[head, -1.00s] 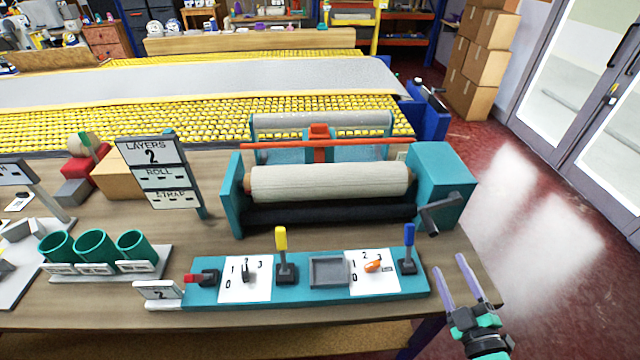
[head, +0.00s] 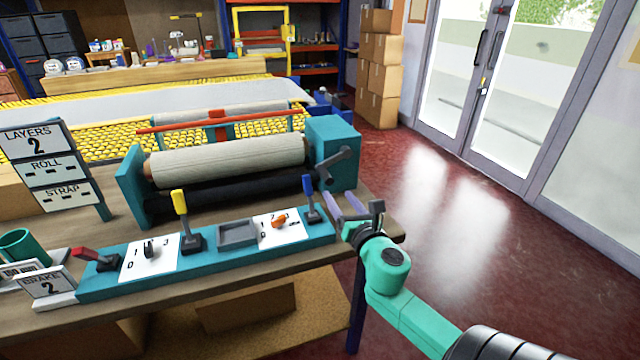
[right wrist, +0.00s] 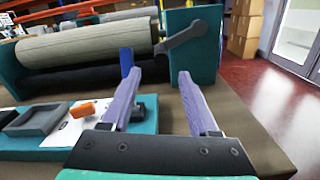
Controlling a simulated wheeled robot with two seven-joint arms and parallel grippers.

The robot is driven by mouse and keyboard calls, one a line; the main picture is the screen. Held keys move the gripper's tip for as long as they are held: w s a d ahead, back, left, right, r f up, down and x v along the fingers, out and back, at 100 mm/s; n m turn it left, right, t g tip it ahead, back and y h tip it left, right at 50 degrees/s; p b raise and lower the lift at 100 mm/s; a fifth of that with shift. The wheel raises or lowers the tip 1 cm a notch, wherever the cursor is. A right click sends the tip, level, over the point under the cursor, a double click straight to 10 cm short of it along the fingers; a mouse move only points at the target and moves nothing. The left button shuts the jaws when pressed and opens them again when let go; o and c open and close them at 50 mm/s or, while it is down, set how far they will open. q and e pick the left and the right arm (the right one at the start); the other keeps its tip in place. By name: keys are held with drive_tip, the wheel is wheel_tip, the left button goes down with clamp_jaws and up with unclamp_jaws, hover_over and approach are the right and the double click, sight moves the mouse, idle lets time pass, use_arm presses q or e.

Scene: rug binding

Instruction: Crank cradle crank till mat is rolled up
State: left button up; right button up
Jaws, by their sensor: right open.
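The teal cradle (head: 129,189) stands on the bench with a pale rolled mat (head: 225,161) on it. Its dark grey crank (head: 335,164) is on the right end box. The crank also shows in the right wrist view (right wrist: 186,38), ahead of the fingers. My right gripper (head: 342,204) is open and empty, in front of and below the crank, apart from it. Its two purple fingers also show in the right wrist view (right wrist: 158,76). My left gripper is not in view.
A teal control panel (head: 100,284) along the bench front carries a red, a yellow (head: 180,204) and a blue lever (head: 308,188); the blue one is close to my right gripper. A sign (head: 40,155) reads layers 2. Floor (head: 450,240) right of the bench is clear.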

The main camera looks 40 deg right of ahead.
sight(325, 175)
drive_tip(key=x, duration=0.4)
drive_tip(key=shift+w+d+r, duration=0.15)
drive_tip(key=shift+w+d, duration=0.1)
drive_tip(key=x, duration=0.6)
drive_tip(key=shift+w, duration=0.1)
drive_tip(key=shift+w+d, duration=0.15)
drive_tip(key=shift+w, duration=0.1)
drive_tip(key=shift+c, duration=0.7)
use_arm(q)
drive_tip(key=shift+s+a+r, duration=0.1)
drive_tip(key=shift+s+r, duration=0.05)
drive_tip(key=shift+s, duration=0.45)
use_arm(e)
clamp_jaws()
